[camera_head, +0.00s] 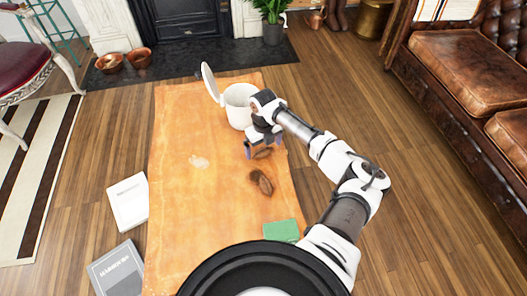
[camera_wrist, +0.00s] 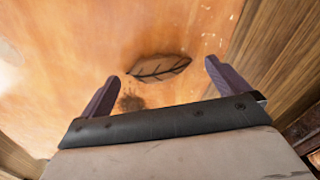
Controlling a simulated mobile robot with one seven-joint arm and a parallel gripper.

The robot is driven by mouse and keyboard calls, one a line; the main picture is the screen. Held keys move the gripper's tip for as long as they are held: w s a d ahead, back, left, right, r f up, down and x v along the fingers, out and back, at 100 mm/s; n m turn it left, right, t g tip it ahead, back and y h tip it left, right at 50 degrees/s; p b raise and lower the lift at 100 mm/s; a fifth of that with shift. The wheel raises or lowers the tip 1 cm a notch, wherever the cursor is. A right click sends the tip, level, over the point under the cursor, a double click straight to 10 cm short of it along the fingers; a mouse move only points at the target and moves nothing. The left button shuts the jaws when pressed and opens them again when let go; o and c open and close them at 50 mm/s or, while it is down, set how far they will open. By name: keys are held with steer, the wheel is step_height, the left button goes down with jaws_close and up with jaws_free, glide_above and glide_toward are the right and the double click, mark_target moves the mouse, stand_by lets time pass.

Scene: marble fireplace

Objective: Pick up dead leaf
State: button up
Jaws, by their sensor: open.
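A brown leaf with dark veins (camera_wrist: 158,68) lies on the orange surface in the wrist view. In the head view a thin brown leaf shape (camera_head: 263,154) shows just below my gripper (camera_head: 263,146). My gripper is open, with its two purple-grey fingers (camera_wrist: 161,72) apart and the leaf lying between and beyond their tips in the picture. Nothing is held. Whether the fingers touch the surface is hard to tell.
A white bin (camera_head: 238,110) with its lid (camera_head: 210,83) raised stands behind my gripper on the orange mat-like surface (camera_head: 185,220). A green book (camera_head: 281,231) lies at the near right. A white book (camera_head: 128,201) and a grey book (camera_head: 116,268) lie left. A leather sofa (camera_head: 460,62) stands right.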

mark_target(264, 150)
steer(key=shift+f, duration=0.7)
steer(key=c, duration=1)
steer(key=shift+r, duration=0.1)
step_height(264, 150, up, 20)
